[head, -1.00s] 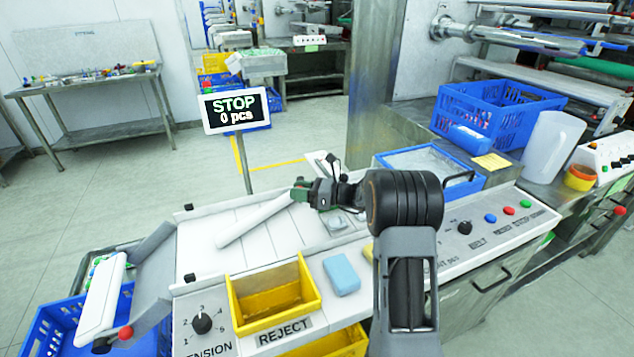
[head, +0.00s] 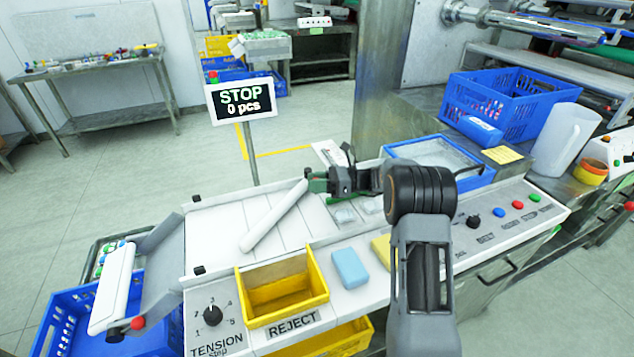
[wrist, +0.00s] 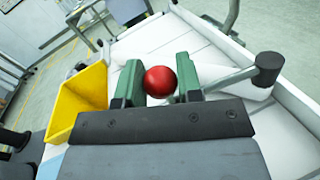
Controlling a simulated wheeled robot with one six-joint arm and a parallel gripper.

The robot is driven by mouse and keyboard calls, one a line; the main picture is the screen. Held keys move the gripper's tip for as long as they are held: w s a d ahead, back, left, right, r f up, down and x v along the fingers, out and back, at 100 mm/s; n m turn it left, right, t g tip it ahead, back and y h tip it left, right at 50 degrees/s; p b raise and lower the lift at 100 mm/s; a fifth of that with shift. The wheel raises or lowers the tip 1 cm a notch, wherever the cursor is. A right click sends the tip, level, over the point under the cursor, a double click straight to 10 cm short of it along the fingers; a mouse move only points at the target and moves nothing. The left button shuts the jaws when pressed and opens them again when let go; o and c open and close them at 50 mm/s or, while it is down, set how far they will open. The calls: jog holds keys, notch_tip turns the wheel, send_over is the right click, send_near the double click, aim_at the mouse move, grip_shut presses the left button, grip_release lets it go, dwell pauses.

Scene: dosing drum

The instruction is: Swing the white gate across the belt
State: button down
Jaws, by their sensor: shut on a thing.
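The white gate (head: 275,216) is a long white bar lying diagonally over the pale belt (head: 222,228). Its far end is at my gripper (head: 310,182), and its near end points toward the yellow reject bin. In the wrist view the green fingers of my gripper (wrist: 160,83) are closed around a red ball knob (wrist: 160,82). Part of a white bar, apparently the gate (wrist: 226,77), shows behind the right finger, beside a dark grey post (wrist: 268,68). In the head view the knob is hidden by the gripper.
The yellow reject bin (head: 283,310) sits at the belt's front edge, with a blue block (head: 350,268) right of it. A STOP 0 pcs display (head: 240,100) stands behind the belt. A blue tray (head: 440,157) is behind my arm. A control panel (head: 500,222) is at right.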

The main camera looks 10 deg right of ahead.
jog(key=c, duration=1)
grip_release()
jog(key=shift+a, duration=0.1)
jog(key=shift+o, duration=1.1)
jog(key=shift+r, duration=0.6)
jog(key=s+d+r, duration=0.1)
jog(key=s+r, duration=1)
jog(key=s, duration=0.3)
jog(key=shift+d+r, duration=0.3)
jog(key=shift+r, duration=0.1)
